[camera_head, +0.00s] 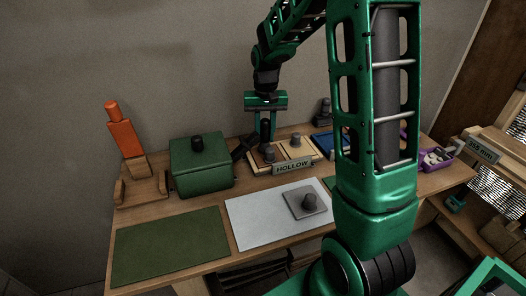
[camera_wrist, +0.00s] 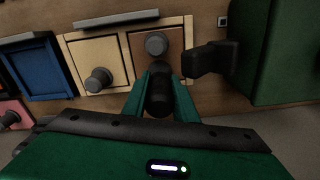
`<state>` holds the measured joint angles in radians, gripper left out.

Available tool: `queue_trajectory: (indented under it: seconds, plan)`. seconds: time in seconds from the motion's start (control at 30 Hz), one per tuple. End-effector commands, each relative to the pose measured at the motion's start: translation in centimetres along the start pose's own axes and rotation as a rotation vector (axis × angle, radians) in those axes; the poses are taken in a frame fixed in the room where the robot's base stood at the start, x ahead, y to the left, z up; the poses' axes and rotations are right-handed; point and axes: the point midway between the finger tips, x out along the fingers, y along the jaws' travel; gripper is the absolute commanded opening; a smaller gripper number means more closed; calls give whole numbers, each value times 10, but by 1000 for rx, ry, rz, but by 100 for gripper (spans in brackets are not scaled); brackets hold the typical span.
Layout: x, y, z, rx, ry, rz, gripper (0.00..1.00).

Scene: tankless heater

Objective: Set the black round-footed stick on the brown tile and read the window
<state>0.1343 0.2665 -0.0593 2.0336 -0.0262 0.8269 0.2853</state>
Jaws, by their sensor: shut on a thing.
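My gripper (camera_head: 265,135) is shut on the black stick (camera_wrist: 158,95), which stands upright between the fingers. In the wrist view its dark end is over or beside the edge of the brown tile (camera_wrist: 141,58). I cannot tell whether its foot touches the tile, and the foot is mostly hidden. The brown tile carries a grey knob (camera_wrist: 156,44) and lies beside a cream tile (camera_wrist: 85,50) with another knob (camera_wrist: 98,79). The window (camera_head: 293,167) in front of the tiles reads "HOLLOW".
A black block-like stand (camera_wrist: 208,60) is close beside the brown tile. A green box (camera_head: 200,165) stands to the left, and a blue tile (camera_head: 325,144) to the right. A grey plate with a knob (camera_head: 308,201) lies on a white mat (camera_head: 255,218). A sign (camera_head: 483,150) reads "355 mm".

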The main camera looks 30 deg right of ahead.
Motion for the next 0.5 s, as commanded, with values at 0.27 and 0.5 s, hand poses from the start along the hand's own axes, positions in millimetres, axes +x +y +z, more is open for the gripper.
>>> queue_trajectory:
  seconds: [0.27, 0.5]
  plan:
    - [1, 0, 0, 0, -2, 1, 0]
    - [-13, 0, 0, 0, 0, 0, 0]
